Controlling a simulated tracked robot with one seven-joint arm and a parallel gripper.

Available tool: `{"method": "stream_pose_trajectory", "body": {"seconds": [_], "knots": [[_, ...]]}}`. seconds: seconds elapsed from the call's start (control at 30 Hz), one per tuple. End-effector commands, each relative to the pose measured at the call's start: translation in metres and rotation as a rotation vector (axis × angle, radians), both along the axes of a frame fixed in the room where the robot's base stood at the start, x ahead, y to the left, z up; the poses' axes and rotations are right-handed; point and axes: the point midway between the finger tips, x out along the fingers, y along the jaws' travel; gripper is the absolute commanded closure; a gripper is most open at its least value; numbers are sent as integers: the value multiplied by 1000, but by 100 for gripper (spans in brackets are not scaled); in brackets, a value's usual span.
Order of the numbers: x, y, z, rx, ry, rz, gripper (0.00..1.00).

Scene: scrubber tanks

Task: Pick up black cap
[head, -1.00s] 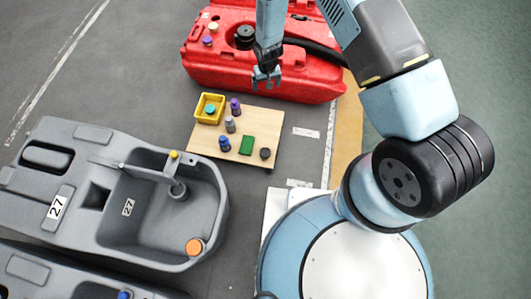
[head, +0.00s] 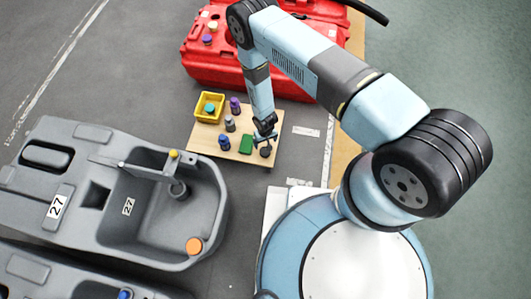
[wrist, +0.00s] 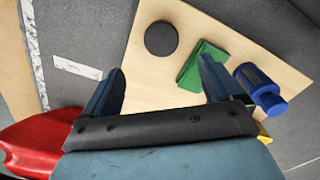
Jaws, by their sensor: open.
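The black cap (head: 265,153) is a flat round disc lying on the wooden board (head: 207,142), near its right front corner. In the wrist view, the cap (wrist: 161,39) lies beyond the fingertips, between their lines and clear of both. My gripper (head: 266,138) is over the right part of the board, just behind the cap in the head view. In the wrist view, my gripper (wrist: 162,65) has its two dark fingers spread apart with nothing between them.
A green block (wrist: 203,64) lies close beside the cap. A yellow bin (head: 198,113), purple and grey bottles share the board. A red tank (head: 205,65) and grey tanks (head: 75,215) stand around it.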

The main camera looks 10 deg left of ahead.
Motion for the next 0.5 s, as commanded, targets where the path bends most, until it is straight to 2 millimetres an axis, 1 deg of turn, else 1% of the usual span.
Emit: {"method": "stream_pose_trajectory", "body": {"seconds": [0.03,0.3,0.4,0.5], "knots": [[-1,-1,-9,0,1,0,8],[0,0,-47,0,0,1,8],[-1,0,-57,0,0,1,8],[0,0,-62,0,0,1,8]]}}
